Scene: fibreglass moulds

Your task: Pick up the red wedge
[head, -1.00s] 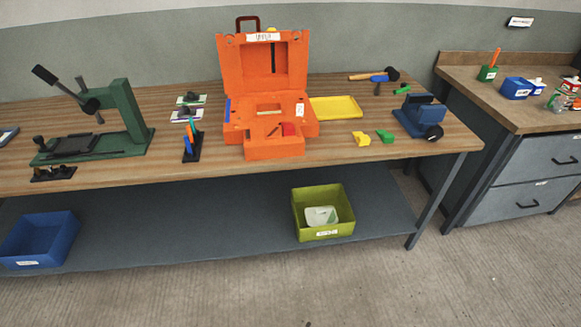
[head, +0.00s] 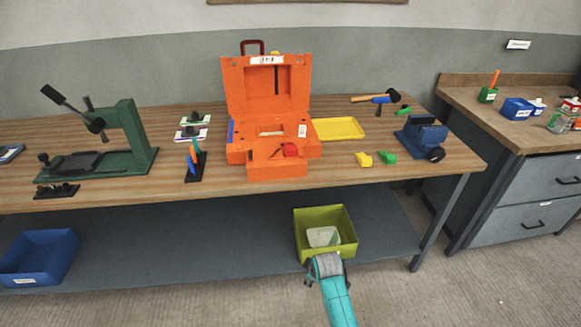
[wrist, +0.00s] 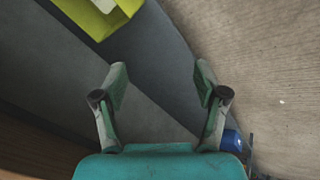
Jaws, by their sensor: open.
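A small red piece (head: 290,149), which looks like the red wedge, lies in the right part of the open orange case (head: 276,170) on the bench. Its exact shape is too small to make out. My gripper is open and empty in the wrist view (wrist: 160,76), its two fingers spread over the grey lower shelf and floor. In the head view my teal arm comes up from the bottom, its grey end in front of the olive bin, below and apart from the case. The red piece does not show in the wrist view.
A yellow wedge (head: 364,159) and a green wedge (head: 388,158) lie right of the case, near a blue vice (head: 421,136). A yellow tray (head: 339,129) and a hammer (head: 376,98) are behind them. The olive bin (head: 326,233) stands on the lower shelf.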

